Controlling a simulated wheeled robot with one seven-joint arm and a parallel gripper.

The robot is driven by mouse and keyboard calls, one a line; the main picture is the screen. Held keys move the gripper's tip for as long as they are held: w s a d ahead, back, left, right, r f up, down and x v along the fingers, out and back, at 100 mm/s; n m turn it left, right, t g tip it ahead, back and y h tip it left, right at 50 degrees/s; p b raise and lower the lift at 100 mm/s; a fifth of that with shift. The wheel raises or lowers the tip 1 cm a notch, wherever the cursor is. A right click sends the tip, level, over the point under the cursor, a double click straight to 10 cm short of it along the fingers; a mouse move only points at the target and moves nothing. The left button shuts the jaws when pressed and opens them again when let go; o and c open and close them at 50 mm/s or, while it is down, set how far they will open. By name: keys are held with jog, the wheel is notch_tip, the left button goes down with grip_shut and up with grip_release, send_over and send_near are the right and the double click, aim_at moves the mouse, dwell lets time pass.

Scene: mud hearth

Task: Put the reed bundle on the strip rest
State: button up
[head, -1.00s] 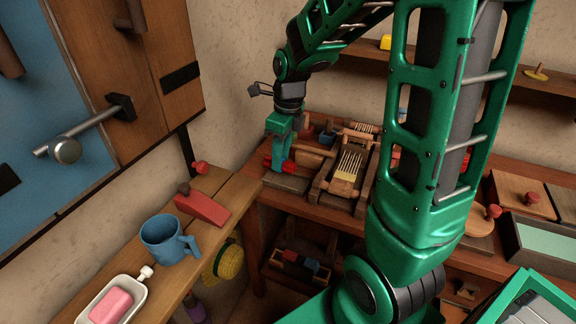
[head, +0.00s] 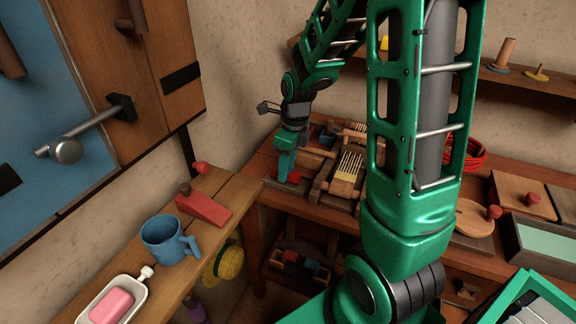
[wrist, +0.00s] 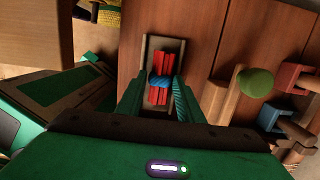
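The reed bundle (wrist: 161,72) is a set of red rods tied with a blue band. In the wrist view it lies between my fingertips, which meet the band from both sides. In the head view my gripper (head: 286,166) points down at the back table's left end, with the red bundle (head: 293,177) at its tips. Directly under the bundle is a grey-brown wooden block, which looks like the strip rest (head: 284,186); its pale frame (wrist: 179,45) surrounds the bundle in the wrist view. I cannot tell whether the bundle touches it.
A wooden frame with pale strips (head: 348,166) stands just right of the block. A blue mug (head: 164,240), a red wedge (head: 204,207) and a soap dish (head: 140,294) are on the left bench. Red coiled cord (head: 472,152) lies further right.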

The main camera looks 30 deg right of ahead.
aim_at(291, 173)
jog(key=shift+o, duration=1.2)
notch_tip(291, 173, up, 12)
jog(key=s, duration=0.1)
jog(key=s+d+n, duration=0.2)
jog(key=s+n, duration=0.9)
jog(key=s, duration=0.1)
jog(key=s+d+f+n+g, duration=0.1)
jog(key=s+d+n, duration=0.2)
jog(key=s+n, duration=0.8)
jog(key=shift+s+n+h, duration=0.3)
jog(key=shift+s+n, duration=0.1)
jog(key=shift+s, duration=0.1)
